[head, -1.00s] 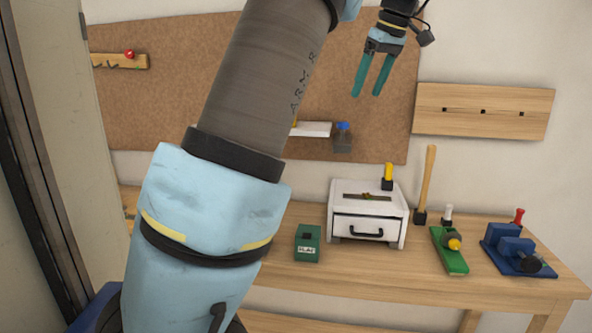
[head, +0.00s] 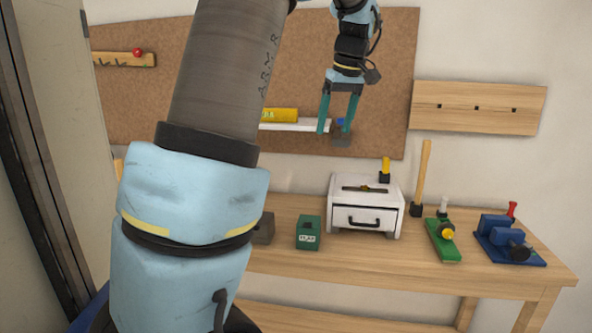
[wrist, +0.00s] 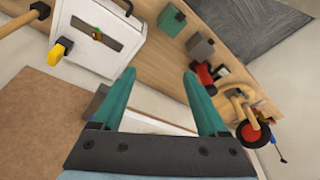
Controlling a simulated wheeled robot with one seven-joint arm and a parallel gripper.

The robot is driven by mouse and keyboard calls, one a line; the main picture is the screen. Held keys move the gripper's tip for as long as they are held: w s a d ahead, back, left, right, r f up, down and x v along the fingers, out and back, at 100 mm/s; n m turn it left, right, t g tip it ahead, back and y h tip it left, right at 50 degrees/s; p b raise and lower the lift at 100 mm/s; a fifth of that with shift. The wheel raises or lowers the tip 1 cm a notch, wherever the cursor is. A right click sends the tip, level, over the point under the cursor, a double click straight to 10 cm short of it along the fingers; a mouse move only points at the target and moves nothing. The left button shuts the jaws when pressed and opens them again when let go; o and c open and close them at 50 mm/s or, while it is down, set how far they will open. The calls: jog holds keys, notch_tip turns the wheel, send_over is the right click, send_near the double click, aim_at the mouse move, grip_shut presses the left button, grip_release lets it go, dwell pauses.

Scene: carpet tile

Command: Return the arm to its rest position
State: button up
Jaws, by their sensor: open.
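My gripper (head: 338,113) hangs in the upper middle of the head view, its two teal fingers pointing down and apart. Nothing is between them. My gripper also shows in the wrist view (wrist: 163,90), open and empty. My arm's thick grey and light-blue links fill the left middle of the head view and hide part of the board and bench.
A wooden bench (head: 290,215) carries a white drawer box (head: 366,205), a green box (head: 308,232), an upright wooden handle (head: 421,180), a green tool (head: 442,240) and a blue vise (head: 508,240). A brown board (head: 385,80) and wooden rail (head: 478,108) are on the wall.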

jog(key=s+a+f+m+h, duration=0.1)
jog(key=s+a+f+m, duration=0.2)
jog(key=s+a+f, duration=0.5)
jog(key=s+a+f+m+g, duration=0.1)
jog(key=s+a+f+m, duration=0.1)
jog(key=s+a+f, duration=0.6)
jog(key=s+f, duration=0.3)
jog(key=f, duration=0.1)
jog(key=shift+s+f+m+h, duration=0.2)
jog(key=shift+f+m+h, duration=0.05)
jog(key=shift+m+h, duration=0.15)
